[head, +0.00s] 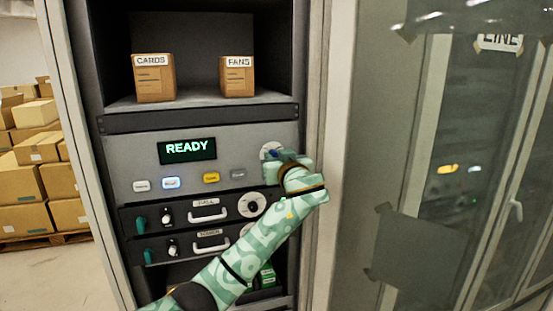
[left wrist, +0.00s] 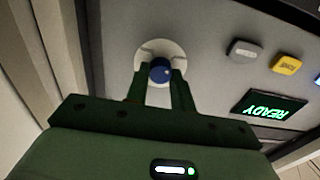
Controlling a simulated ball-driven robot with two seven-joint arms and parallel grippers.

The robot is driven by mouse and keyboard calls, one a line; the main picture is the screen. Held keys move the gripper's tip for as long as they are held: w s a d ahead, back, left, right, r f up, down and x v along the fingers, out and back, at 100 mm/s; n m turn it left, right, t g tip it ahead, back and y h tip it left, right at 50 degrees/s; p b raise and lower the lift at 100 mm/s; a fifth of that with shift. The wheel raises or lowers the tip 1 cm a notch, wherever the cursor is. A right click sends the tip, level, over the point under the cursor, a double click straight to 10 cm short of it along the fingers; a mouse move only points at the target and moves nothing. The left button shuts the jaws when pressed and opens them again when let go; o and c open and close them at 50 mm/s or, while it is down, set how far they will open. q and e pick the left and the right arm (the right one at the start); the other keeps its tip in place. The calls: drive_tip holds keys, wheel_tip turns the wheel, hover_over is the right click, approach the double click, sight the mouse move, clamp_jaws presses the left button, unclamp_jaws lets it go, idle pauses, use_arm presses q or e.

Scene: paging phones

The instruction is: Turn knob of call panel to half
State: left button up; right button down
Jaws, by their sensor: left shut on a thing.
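The grey call panel (head: 240,139) has a lit READY display (head: 187,150), which also shows upside down in the left wrist view (left wrist: 268,107). A blue round knob (left wrist: 160,70) sits on a white round dial plate (left wrist: 146,55) at the panel's right side. In the head view the dial plate (head: 268,150) shows in part and my gripper hides most of the knob. My left gripper (head: 279,155) is shut on the knob, with one green finger on each side of it in the left wrist view (left wrist: 161,80). The knob's exact setting cannot be told. My right gripper is not in view.
A row of buttons, including a yellow one (head: 211,178) and a lit blue-white one (head: 171,183), runs below the display. Lower drawer units (head: 185,214) carry handles and dials. Two boxes (head: 154,80) stand on the shelf above. A glass door (head: 420,170) is at right.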

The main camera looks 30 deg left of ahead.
use_arm(q)
drive_tip(key=shift+m, duration=0.3)
drive_tip(key=m, duration=0.3)
drive_tip(key=shift+m, duration=0.3)
drive_tip(key=m+p, duration=0.4)
drive_tip(key=m, duration=0.2)
drive_tip(key=shift+d, duration=0.1)
drive_tip(key=m+p, duration=0.4)
drive_tip(key=m, duration=0.2)
drive_tip(key=shift+w+m+p, duration=0.1)
drive_tip(key=shift+m+p, duration=0.2)
drive_tip(key=shift+m, duration=0.1)
drive_tip(key=shift+f+m+p, duration=0.15)
drive_tip(key=shift+m+p, duration=0.95)
drive_tip(key=shift+m, duration=2.05)
drive_tip(key=shift+f+m+p, duration=0.2)
drive_tip(key=shift+m+p, duration=0.9)
drive_tip(key=shift+m, duration=2)
drive_tip(key=shift+f+m+p, duration=0.15)
drive_tip(key=shift+m+p, duration=0.95)
drive_tip(key=shift+m, duration=2.05)
